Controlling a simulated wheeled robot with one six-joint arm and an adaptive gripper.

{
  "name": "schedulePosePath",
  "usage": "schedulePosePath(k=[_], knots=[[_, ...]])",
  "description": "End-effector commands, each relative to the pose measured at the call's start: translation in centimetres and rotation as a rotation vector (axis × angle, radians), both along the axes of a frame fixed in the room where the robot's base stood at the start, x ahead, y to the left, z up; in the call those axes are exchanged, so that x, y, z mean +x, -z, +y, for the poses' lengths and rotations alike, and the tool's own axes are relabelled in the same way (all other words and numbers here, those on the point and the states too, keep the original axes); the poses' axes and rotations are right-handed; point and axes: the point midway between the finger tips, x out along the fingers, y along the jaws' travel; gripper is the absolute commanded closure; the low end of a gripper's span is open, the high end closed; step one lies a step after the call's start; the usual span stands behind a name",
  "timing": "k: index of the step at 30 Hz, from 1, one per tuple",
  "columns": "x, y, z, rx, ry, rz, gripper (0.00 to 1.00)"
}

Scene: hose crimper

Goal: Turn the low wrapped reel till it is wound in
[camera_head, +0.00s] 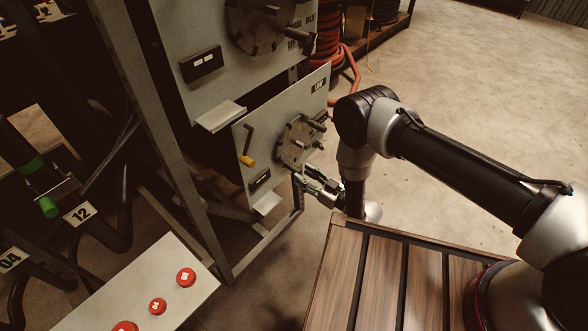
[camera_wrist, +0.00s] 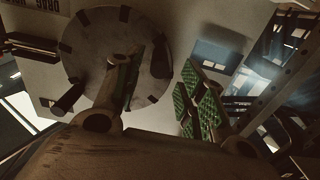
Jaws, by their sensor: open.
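The low reel shows in the head view as a round grey disc (camera_head: 297,145) with pegs standing out from its face, on the lower panel. The wrist view shows this disc (camera_wrist: 85,62) close, with a dark peg at its lower left and another at its right. Any wrapping is too dark to make out. My gripper (camera_head: 302,184) is just below and right of the disc in the head view. In the wrist view my gripper (camera_wrist: 165,78) is open, its green-padded fingers spread in front of the panel. The left finger covers part of the disc; I cannot tell whether it touches.
A lever with a yellow tip (camera_head: 247,160) is left of the disc on the lower panel (camera_head: 255,125). A larger disc (camera_head: 255,22) is on the upper panel. A metal frame post (camera_head: 187,170) stands left. A slatted wooden top (camera_head: 380,280) lies below my arm. Open floor is right.

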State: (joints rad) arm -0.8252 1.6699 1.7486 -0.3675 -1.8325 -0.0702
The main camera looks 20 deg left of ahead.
Motion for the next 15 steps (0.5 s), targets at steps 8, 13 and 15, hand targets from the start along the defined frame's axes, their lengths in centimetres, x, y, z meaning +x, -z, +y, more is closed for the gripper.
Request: schedulePosePath(k=[8,13,15], knots=[[1.7,0.0,4.1,0.000,-0.001,0.000,0.60],[2.1,0.0,5.0,-0.002,0.001,0.001,0.60],[2.1,0.0,5.0,-0.002,0.001,0.001,0.60]])
